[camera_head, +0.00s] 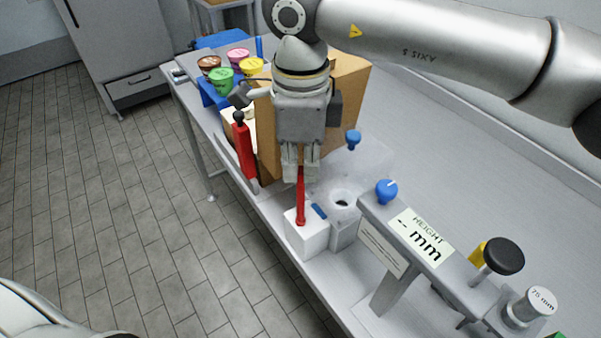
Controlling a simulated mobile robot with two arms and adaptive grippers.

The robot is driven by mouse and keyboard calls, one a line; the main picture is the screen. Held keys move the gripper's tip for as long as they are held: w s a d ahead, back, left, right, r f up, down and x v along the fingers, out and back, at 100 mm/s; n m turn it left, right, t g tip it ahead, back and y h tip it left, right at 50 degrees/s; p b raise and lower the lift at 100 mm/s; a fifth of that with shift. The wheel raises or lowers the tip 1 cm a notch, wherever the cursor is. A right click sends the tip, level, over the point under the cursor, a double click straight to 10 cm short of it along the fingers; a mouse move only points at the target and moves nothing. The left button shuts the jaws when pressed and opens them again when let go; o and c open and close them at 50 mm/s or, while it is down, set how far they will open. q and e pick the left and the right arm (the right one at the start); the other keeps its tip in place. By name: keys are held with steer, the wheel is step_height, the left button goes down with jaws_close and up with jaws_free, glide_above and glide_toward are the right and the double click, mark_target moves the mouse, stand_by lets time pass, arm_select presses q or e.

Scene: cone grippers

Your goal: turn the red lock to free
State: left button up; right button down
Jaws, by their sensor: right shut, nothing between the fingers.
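A slim red lever (300,205), which looks like the red lock, lies over the top of a white block (309,240) near the bench's front edge. A short blue mark (319,211) is beside it. My right gripper (301,176) points down at the far end of the red lever. Its fingers are shut and empty; whether they touch the lever I cannot tell. The lever's far end is partly hidden by the fingers. A larger red handle (245,150) with a black knob stands to the left of the gripper. My left gripper is not in view.
A grey fixture with a round hole (342,199) and blue knobs (386,191) stands right of the block. A height gauge sign (425,236) is at the right. A cardboard box (349,85) stands behind the gripper. Several coloured tubs (221,80) are at the back left.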

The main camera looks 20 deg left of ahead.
steer(key=n+b, duration=0.1)
steer(key=n, duration=0.2)
steer(key=shift+n, duration=0.3)
steer(key=shift+r+n+b, duration=0.1)
steer(key=shift+n+b, duration=0.3)
steer(key=shift+n, duration=1.3)
